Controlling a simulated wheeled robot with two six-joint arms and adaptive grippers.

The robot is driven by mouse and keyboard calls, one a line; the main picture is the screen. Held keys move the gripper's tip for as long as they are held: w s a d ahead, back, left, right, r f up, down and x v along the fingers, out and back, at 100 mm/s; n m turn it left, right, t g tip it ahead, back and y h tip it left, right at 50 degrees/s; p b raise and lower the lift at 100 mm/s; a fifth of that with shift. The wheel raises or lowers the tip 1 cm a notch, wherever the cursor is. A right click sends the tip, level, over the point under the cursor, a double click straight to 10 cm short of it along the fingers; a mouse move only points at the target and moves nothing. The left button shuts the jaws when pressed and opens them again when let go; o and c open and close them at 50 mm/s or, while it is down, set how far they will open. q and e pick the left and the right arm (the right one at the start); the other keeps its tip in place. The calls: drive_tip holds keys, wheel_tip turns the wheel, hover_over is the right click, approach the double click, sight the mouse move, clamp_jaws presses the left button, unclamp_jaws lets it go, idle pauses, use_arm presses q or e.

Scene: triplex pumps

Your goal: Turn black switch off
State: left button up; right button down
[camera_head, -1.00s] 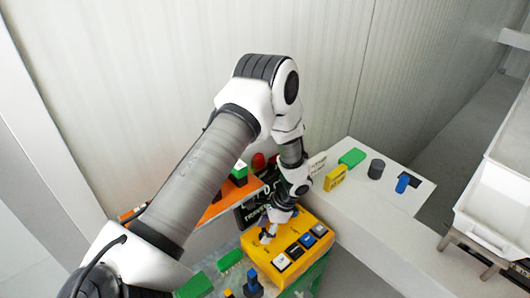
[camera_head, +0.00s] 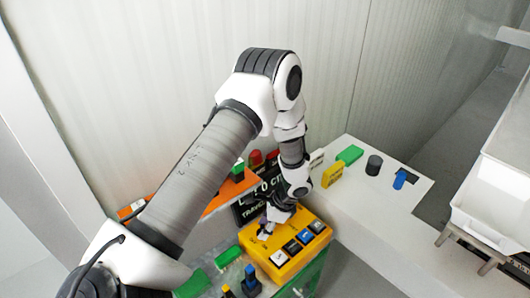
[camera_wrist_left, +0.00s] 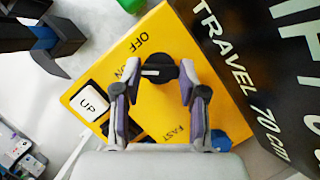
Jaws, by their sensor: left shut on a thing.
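The yellow control box (camera_head: 313,225) stands below my left arm in the head view. It also fills the middle of the left wrist view (camera_wrist_left: 180,30), with "OFF", "ON" and "FAST" lettering. The black switch (camera_wrist_left: 160,72) is a round knob with a pale mark, near the "OFF" and "ON" lettering. My left gripper (camera_wrist_left: 158,84) reaches down over the box, its fingers on either side of the knob, shut on it. In the head view the left gripper (camera_head: 267,228) hides most of the switch.
White, black and blue push buttons (camera_head: 304,237) line the box beside the gripper. A black "TRAVEL" sign (camera_head: 247,211) stands close behind it. A blue-topped joystick (camera_head: 251,279) is in front. Green and yellow blocks and a black knob (camera_head: 374,165) sit on the white counter.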

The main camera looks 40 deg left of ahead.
use_arm(q)
drive_tip(key=m+b, duration=0.1)
drive_tip(key=m+t+b, duration=0.1)
drive_tip(key=m, duration=0.1)
drive_tip(key=shift+s+d+f+m+y, duration=0.1)
drive_tip(key=shift+s+f+m+y, duration=0.1)
drive_tip(key=shift+f+m+y, duration=0.15)
drive_tip(key=m+t+b, duration=0.1)
drive_tip(key=m+b, duration=0.3)
drive_tip(key=b, duration=0.1)
drive_tip(key=shift+s+f+t+y, duration=0.1)
drive_tip(key=shift+t+y, duration=0.15)
drive_tip(key=shift+t, duration=0.15)
drive_tip(key=shift+r+m+t+b, duration=0.3)
drive_tip(key=shift+m+t+b, duration=0.1)
drive_tip(key=shift+m+b, duration=0.8)
drive_tip(key=o, duration=0.9)
drive_tip(key=shift+c, duration=0.2)
drive_tip(key=shift+r, duration=0.1)
